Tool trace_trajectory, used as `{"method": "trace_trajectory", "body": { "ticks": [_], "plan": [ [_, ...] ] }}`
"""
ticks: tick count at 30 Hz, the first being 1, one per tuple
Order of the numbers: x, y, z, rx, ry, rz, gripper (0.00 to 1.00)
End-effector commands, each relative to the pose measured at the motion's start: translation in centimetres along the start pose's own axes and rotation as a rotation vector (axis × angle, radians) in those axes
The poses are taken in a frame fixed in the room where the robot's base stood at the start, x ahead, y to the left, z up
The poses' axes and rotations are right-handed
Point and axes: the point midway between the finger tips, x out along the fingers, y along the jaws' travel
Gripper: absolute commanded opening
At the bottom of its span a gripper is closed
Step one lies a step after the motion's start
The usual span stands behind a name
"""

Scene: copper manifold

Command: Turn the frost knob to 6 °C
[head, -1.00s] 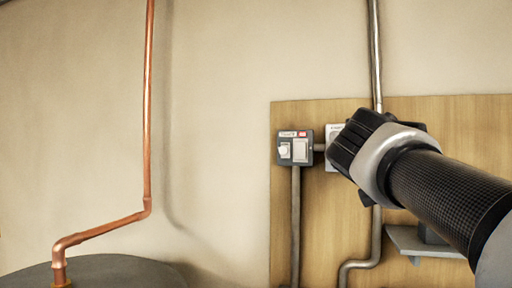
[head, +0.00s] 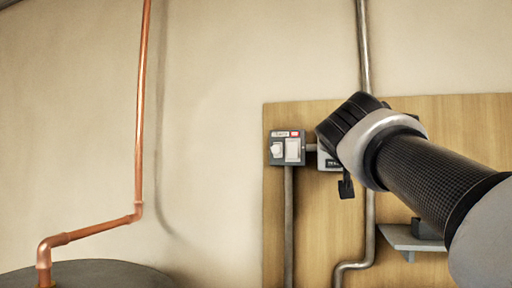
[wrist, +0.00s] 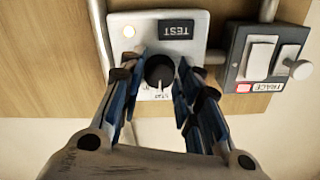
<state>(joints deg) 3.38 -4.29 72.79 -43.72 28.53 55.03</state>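The round black knob (wrist: 159,72) with a pale pointer is on a white box (wrist: 199,33) marked TEST, upside down in the wrist view. The pointer faces the bottom of that picture, near small print I cannot fully read. My gripper (wrist: 161,78) is open, one finger on each side of the knob; whether either touches it I cannot tell. In the head view my gripper (head: 346,186) hides the knob and most of the white box (head: 329,164).
Metal conduits (head: 366,60) run up the wooden board. A grey shelf (head: 412,238) sits lower right; a copper pipe (head: 141,110) is at left.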

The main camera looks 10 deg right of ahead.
Motion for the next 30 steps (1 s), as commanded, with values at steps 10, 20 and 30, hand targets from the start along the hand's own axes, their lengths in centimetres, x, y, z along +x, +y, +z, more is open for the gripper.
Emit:
{"method": "trace_trajectory", "body": {
  "ticks": [10,20,30],
  "plan": [
    [0.0,0.0,0.0,-0.001,0.000,0.001,0.49],
    [-1.2,-0.1,0.0,-0.001,0.000,-0.001,0.49],
    [-8.2,-0.1,-0.1,0.001,0.001,-0.005,0.49]
  ]
}}
